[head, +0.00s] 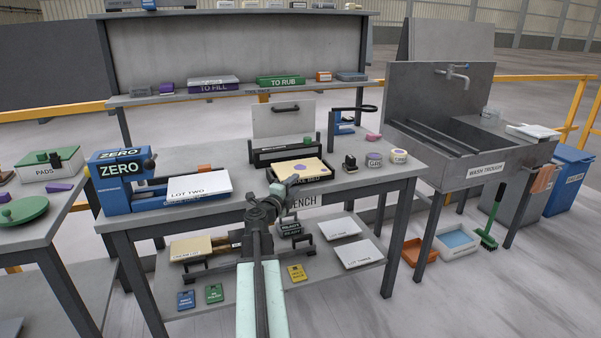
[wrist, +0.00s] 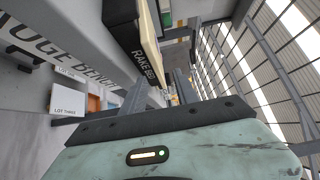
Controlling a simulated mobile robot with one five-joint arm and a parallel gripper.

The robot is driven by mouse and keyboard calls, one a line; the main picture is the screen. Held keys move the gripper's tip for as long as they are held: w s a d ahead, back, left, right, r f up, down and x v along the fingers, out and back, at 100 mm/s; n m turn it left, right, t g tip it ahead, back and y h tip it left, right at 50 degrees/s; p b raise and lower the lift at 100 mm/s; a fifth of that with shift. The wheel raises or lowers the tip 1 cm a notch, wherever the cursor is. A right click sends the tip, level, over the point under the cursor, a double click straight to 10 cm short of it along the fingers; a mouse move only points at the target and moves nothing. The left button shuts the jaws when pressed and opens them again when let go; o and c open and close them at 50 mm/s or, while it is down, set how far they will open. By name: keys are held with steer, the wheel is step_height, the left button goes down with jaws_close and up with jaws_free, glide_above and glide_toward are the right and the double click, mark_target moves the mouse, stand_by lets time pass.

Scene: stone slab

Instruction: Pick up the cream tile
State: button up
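A cream tile (head: 311,166) with a purple mark lies on the dark rake bed (head: 299,180) on the bench. In the wrist view the rake bed (wrist: 147,58) shows above my fingers, with a pale cream edge (wrist: 152,18) along it. My gripper (head: 290,182) is at the front edge of the rake bed and overlaps it in the head view; I cannot tell whether it touches. In the wrist view my gripper (wrist: 163,88) has its two fingers apart, with nothing seen held between them. My arm hides part of the bed's front.
A blue ZERO device (head: 121,170) and a white LOT TWO slab (head: 199,186) stand left on the bench. An upright grey plate (head: 284,120) stands behind. The lower shelf holds several slabs and cards.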

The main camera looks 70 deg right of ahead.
mark_target(303, 178)
steer(key=d, duration=0.5)
steer(key=shift+s+d+f+b, duration=0.2)
steer(key=shift+s+f+b, duration=0.1)
steer(key=shift+s, duration=0.05)
steer(key=shift+a, duration=0.1)
jaws_close()
stand_by(0.9)
